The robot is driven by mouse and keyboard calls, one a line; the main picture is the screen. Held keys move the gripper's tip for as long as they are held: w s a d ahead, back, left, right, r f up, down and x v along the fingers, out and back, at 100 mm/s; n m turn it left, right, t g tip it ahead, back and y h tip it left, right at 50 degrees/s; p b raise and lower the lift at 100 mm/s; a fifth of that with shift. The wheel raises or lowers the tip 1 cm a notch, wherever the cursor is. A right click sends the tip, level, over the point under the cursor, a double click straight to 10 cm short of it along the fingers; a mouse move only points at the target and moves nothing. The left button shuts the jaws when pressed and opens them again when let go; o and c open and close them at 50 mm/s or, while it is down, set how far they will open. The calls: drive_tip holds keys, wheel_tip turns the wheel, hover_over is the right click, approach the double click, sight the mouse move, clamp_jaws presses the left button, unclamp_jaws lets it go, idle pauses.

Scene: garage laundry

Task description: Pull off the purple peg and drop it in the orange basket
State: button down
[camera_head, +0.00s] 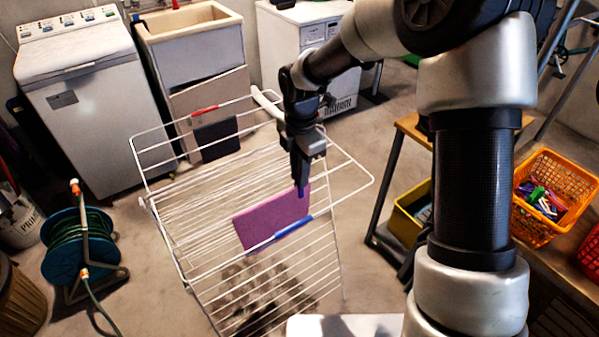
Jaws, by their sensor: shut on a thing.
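My gripper (301,186) points down over the white drying rack and is shut on a small purple-blue peg (301,193), which I take as the purple peg. Most of the peg is hidden by the fingers. It sits at the upper right edge of a purple cloth (262,222) hanging on the rack; I cannot tell whether it still touches the cloth or a rail. The orange basket (540,228) stands at the far right on a wooden bench, with several coloured pegs inside.
The drying rack (186,270) also bears a blue peg (293,228), a red peg (205,111) and a dark cloth (217,140). A yellow box (405,222) stands between rack and bench. A red basket (590,250) is beside the orange one. A hose reel (80,245) stands left.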

drive_tip(key=shift+r+p, duration=2.2)
drive_tip(key=shift+r, duration=0.45)
